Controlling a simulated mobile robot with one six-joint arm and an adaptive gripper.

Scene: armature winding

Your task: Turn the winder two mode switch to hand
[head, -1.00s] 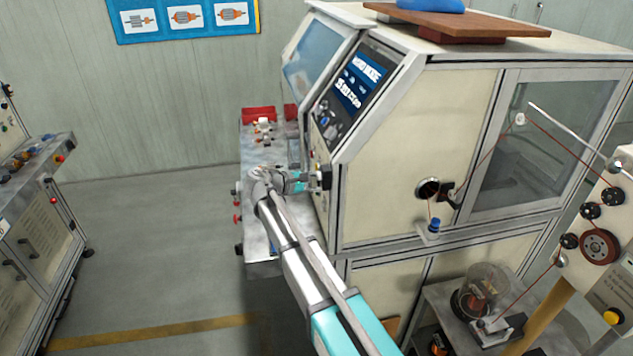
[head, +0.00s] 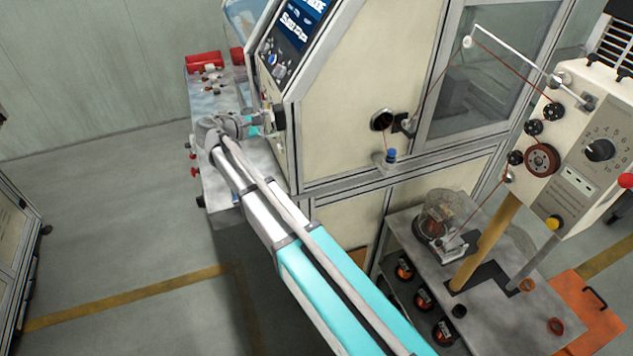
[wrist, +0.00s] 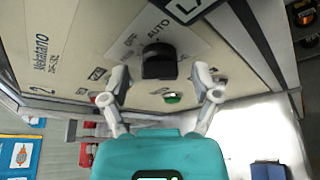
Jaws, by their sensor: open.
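In the wrist view a black mode switch (wrist: 158,62) sits on a pale label plate (wrist: 185,42) with AUTO printed above it and a partly readable word to its left. The HAND mark cannot be made out, nor which mark the knob points to. My gripper (wrist: 160,78) is open, with one finger on each side of the switch. I cannot tell whether the fingers touch it. In the head view my gripper (head: 264,121) is at the front face of the cream winder cabinet (head: 345,110), below the screen panel.
A green button (wrist: 172,98) lies just below the switch, near my right finger. A metal bench with red bins (head: 203,60) stands behind my gripper. A tensioner post (head: 590,150) and a cart (head: 400,235) stand at the right. Floor at the left is clear.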

